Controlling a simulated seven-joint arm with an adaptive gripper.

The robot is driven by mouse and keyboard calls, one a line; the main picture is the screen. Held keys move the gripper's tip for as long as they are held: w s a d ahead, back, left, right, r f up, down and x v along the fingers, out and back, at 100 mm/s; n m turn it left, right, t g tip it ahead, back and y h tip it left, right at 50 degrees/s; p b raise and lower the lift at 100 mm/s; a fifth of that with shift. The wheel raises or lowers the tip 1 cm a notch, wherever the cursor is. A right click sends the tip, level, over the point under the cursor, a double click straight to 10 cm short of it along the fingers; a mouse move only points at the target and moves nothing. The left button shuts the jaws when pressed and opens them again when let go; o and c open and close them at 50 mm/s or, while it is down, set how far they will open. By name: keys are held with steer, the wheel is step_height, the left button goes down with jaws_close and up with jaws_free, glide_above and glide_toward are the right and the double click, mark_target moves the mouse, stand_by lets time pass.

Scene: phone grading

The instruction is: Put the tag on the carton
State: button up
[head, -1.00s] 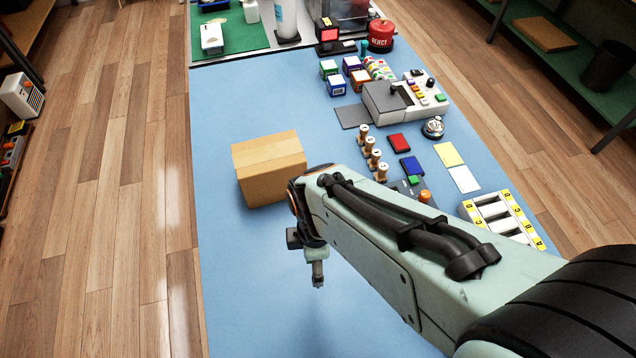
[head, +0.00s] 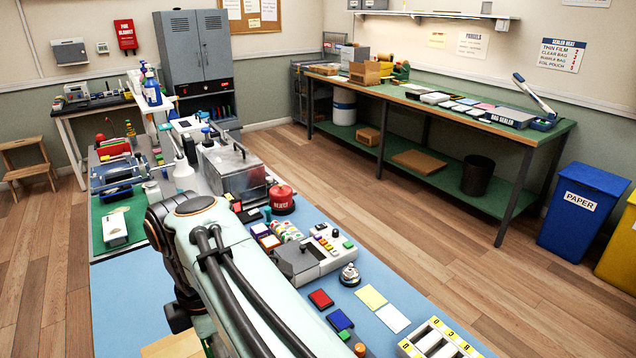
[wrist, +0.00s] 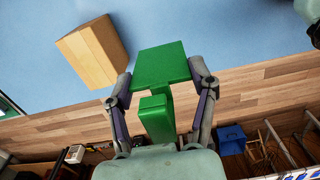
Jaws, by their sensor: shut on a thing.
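In the wrist view my gripper (wrist: 160,84) is shut on a green piece (wrist: 160,65), with a flat square face and a smaller block below it. I cannot tell whether it is the tag. No marking shows on it. The brown carton (wrist: 92,52) stands on the blue mat, up and left of the green piece and apart from it. In the head view only a strip of the carton (head: 176,346) shows at the bottom edge, partly behind my arm.
On the blue mat (head: 385,290), right of my arm, are a keyed device (head: 318,252), a bell (head: 350,275), red and blue pads, yellow and white cards and a lettered rack (head: 438,340).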

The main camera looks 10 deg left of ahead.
steer(key=w+a+f, duration=0.5)
steer(key=w+a, duration=0.2)
steer(key=a, duration=0.2)
glide_above(202, 354)
steer(key=shift+f, duration=4.25)
steer(key=shift+f, duration=0.15)
steer(key=o, duration=0.8)
steer(key=shift+o, duration=0.2)
step_height(202, 354, up, 8)
